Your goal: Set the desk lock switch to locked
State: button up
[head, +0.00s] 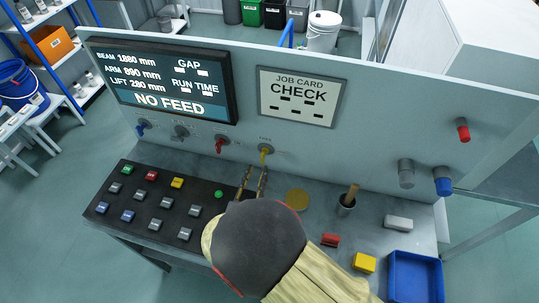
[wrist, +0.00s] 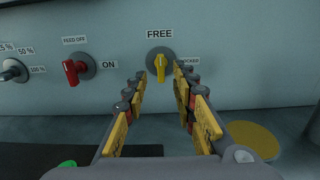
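The desk lock switch is a yellow knob (wrist: 160,68) on a round grey base on the upright panel. In the wrist view it stands upright, in line with the FREE label above it; a partly hidden label to its right appears to read LOCKED. It also shows in the head view (head: 265,151). My gripper (wrist: 161,88) is open and empty, with its two fingers pointing at the panel, one to each side of the knob in the picture. In the head view my gripper (head: 255,174) is just below and in front of the knob. I cannot tell whether a finger touches it.
A red switch (wrist: 74,71) with FEED OFF and ON labels is left of the yellow knob. A round tan disc (head: 297,199) and a cup (head: 346,206) lie to the right on the desk. A button board (head: 125,185) is at left.

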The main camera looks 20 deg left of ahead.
aim_at(262, 159)
jog(key=w, duration=0.2)
jog(key=w+b, duration=0.1)
jog(key=w, duration=0.4)
jog(key=shift+w+a+b, duration=0.25)
jog(key=shift+a+b, duration=0.05)
jog(key=shift+a, duration=0.1)
jog(key=shift+c, duration=0.2)
grip_shut()
